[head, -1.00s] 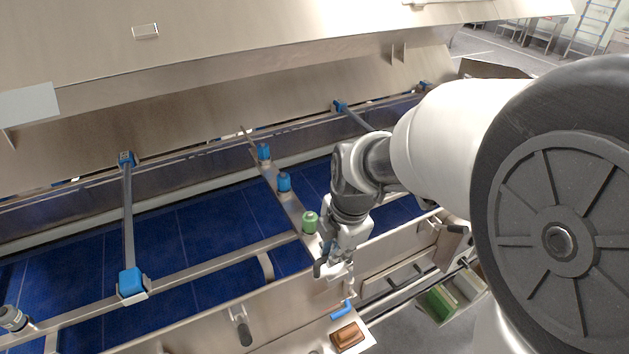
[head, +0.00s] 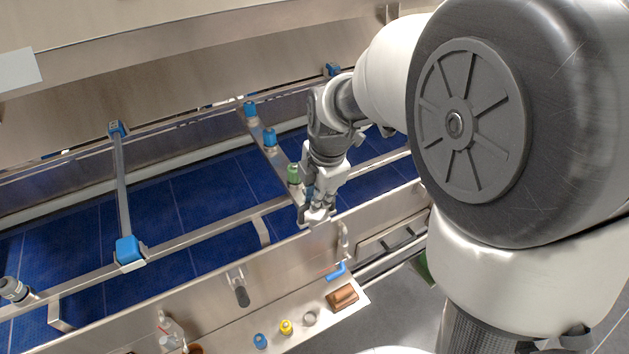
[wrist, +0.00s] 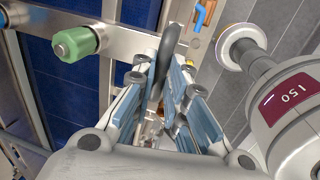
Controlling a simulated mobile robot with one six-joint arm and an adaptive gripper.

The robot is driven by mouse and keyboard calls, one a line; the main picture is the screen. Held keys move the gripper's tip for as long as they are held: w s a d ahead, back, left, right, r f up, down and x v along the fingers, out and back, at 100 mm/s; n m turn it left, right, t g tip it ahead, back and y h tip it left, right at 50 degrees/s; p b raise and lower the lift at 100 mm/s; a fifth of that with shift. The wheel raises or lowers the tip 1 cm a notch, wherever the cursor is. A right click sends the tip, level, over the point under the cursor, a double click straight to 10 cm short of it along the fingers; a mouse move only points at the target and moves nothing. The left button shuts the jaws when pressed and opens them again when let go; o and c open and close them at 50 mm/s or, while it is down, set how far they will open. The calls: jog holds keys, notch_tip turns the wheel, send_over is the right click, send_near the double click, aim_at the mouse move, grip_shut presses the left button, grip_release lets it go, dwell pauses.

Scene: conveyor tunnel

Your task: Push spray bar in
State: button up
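The spray bar (head: 281,158) is a flat steel bar across the blue belt, with two blue nozzles and a green nozzle (head: 293,173) on it. The green nozzle also shows large in the wrist view (wrist: 76,43). A dark curved handle (wrist: 170,42) is at the bar's near end. My gripper (head: 316,213) is at that end, above the near side wall. In the wrist view my gripper (wrist: 168,85) has its blue-grey finger pads close together on either side of the handle, seemingly shut on it. The exact contact is partly hidden.
Another crossbar (head: 123,190) with blue end blocks spans the belt at left. A steel hood (head: 190,105) overhangs the far side. A near shelf (head: 235,342) carries a brown block (head: 342,297), blue and yellow caps and a bottle. A blue hooked piece (head: 336,271) is at the wall.

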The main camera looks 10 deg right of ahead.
jog(key=o, duration=0.4)
jog(key=r, duration=0.4)
jog(key=s+r, duration=0.1)
jog(key=r, duration=0.3)
jog(key=s+r, duration=0.1)
jog(key=r, duration=0.2)
jog(key=shift+s+d+r, duration=0.1)
jog(key=shift+d+r, duration=0.25)
jog(key=shift+r, duration=0.05)
jog(key=shift+a, duration=0.1)
